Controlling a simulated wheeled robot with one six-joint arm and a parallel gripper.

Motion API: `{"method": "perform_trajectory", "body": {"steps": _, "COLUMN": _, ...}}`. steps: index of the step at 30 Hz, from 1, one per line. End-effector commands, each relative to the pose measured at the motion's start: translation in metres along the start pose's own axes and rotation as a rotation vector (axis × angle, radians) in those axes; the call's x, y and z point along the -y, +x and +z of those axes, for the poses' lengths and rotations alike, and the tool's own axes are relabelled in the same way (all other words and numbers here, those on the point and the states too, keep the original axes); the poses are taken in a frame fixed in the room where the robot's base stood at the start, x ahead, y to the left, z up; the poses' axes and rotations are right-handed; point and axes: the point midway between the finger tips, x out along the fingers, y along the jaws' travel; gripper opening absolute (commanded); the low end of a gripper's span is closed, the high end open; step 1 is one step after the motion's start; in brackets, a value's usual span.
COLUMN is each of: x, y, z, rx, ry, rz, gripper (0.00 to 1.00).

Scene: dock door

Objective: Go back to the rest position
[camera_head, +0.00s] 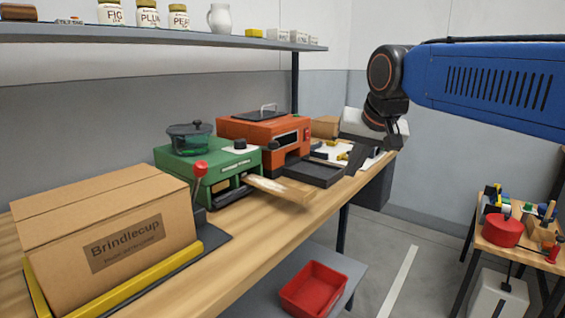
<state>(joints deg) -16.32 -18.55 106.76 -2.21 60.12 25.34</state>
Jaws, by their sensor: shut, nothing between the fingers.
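My blue arm reaches in from the right edge, and its dark wrist hangs over the far end of the workbench (275,228). My gripper (358,160) points down and away at the far end of the bench, small and dark against the things behind it. It is shut, with nothing seen held in it. I cannot tell from this view how far its tips are above the bench.
On the bench stand a Brindlecup carton (110,225), a green machine (212,170) with a red-knobbed lever, and an orange machine (262,135). A shelf (150,36) with jars runs above. A red bin (313,287) sits below. A small table (520,252) stands right.

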Motion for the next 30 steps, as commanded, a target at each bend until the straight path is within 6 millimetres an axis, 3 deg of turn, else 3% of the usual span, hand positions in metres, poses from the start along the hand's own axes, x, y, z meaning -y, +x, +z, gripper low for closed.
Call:
{"method": "perform_trajectory", "body": {"steps": 3, "x": -0.044, "y": 0.004, "z": 0.046, "rx": 0.014, "ry": -0.026, "rz": 0.029, "gripper": 0.0}}
{"method": "perform_trajectory", "body": {"steps": 9, "x": -0.104, "y": 0.018, "z": 0.129, "rx": 0.046, "ry": -0.078, "rz": 0.069, "gripper": 0.0}}
{"method": "perform_trajectory", "body": {"steps": 18, "x": -0.172, "y": 0.051, "z": 0.253, "rx": 0.096, "ry": -0.147, "rz": 0.114, "gripper": 0.0}}
{"method": "perform_trajectory", "body": {"steps": 24, "x": -0.19, "y": 0.065, "z": 0.296, "rx": 0.115, "ry": -0.171, "rz": 0.126, "gripper": 0.0}}
{"method": "perform_trajectory", "body": {"steps": 30, "x": -0.192, "y": 0.067, "z": 0.303, "rx": 0.119, "ry": -0.176, "rz": 0.127, "gripper": 0.0}}
